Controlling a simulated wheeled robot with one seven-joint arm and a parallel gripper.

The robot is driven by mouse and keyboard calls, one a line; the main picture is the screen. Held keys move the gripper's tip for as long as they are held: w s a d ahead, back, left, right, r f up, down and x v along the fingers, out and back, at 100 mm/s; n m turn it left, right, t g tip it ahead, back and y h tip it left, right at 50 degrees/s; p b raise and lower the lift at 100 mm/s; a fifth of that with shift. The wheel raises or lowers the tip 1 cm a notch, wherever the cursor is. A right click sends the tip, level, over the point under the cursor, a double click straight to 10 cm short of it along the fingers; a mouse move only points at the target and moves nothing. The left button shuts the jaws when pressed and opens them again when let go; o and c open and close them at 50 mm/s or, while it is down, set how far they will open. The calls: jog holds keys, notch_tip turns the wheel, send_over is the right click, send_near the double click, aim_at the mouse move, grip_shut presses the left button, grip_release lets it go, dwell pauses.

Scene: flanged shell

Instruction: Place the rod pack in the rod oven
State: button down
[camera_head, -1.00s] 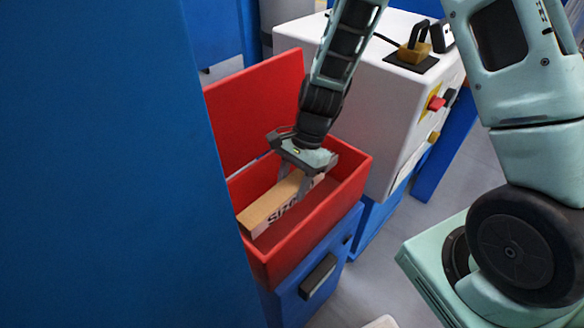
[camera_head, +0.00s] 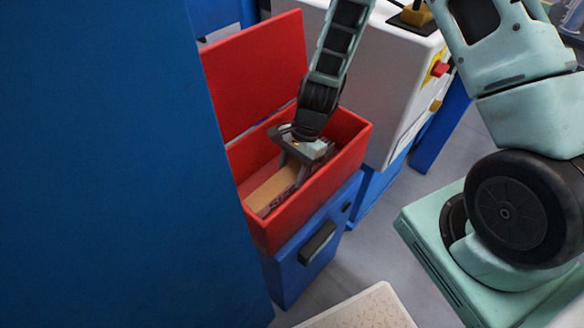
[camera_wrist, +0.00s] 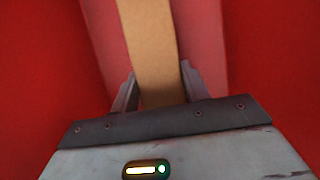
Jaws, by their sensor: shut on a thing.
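The rod pack (camera_head: 268,190) is a long tan box with dark lettering on its side. It lies lengthwise inside the red open box (camera_head: 343,182), which I take to be the rod oven, with its lid raised at the back. My gripper (camera_head: 294,172) reaches down into the red box and is shut on the rod pack near its right end. In the wrist view the pack (camera_wrist: 152,45) runs between the two fingers (camera_wrist: 158,88), with red walls on both sides. I cannot tell whether the pack touches the floor of the box.
The red box stands on a blue cabinet (camera_head: 322,238) with a dark handle. A tall blue panel (camera_head: 110,160) fills the left side. A white machine (camera_head: 375,85) with a red knob stands behind to the right. A pale textured surface (camera_head: 365,310) is at the bottom.

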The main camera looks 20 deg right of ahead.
jog(key=c, duration=0.7)
grip_release()
jog(key=shift+f, duration=0.1)
jog(key=v, duration=1.2)
jog(key=shift+s+a+r+n+t+h+p, duration=0.15)
jog(key=shift+s+a+r+n+t+h, duration=0.3)
jog(key=shift+s+a+r+n, duration=1.85)
jog(key=shift+s+a+r+n+t+h+p, duration=0.15)
jog(key=shift+s+a+r+n+h, duration=0.7)
jog(key=shift+s+r+n, duration=2.8)
jog(key=shift+s+a+r+n+t+h+p, duration=0.1)
jog(key=shift+s+a+r+n+t+h, duration=0.25)
jog(key=shift+s+a+r+n, duration=2.65)
jog(key=s+d+f+n, duration=0.2)
jog(key=f+n, duration=0.1)
jog(key=shift+s+d, duration=0.15)
jog(key=shift+d, duration=0.15)
